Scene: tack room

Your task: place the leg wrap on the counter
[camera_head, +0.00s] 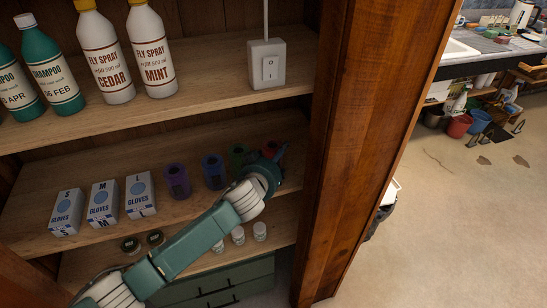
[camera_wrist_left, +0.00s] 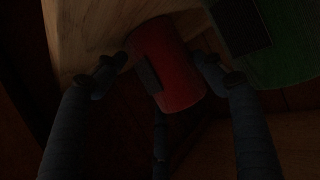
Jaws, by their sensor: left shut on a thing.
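A red leg wrap (camera_wrist_left: 168,62), a roll with a dark patch on its side, is between the fingers of my left gripper (camera_wrist_left: 160,72). In the head view a sliver of the red wrap (camera_head: 270,149) shows behind my left gripper (camera_head: 280,154), at the right end of the middle shelf. I cannot tell whether it touches the shelf. Purple (camera_head: 176,181), blue (camera_head: 213,172) and green (camera_head: 237,156) wraps stand in a row to its left. A counter (camera_head: 490,46) with a sink is far off at the upper right. My right gripper is not in view.
A wooden cabinet post (camera_head: 362,130) stands just right of my left gripper. The upper shelf (camera_head: 190,105) above holds bottles and a switch box (camera_head: 267,64). Glove boxes (camera_head: 103,201) stand at left on the middle shelf. Open floor (camera_head: 460,220) lies at right; buckets (camera_head: 459,125) sit under the counter.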

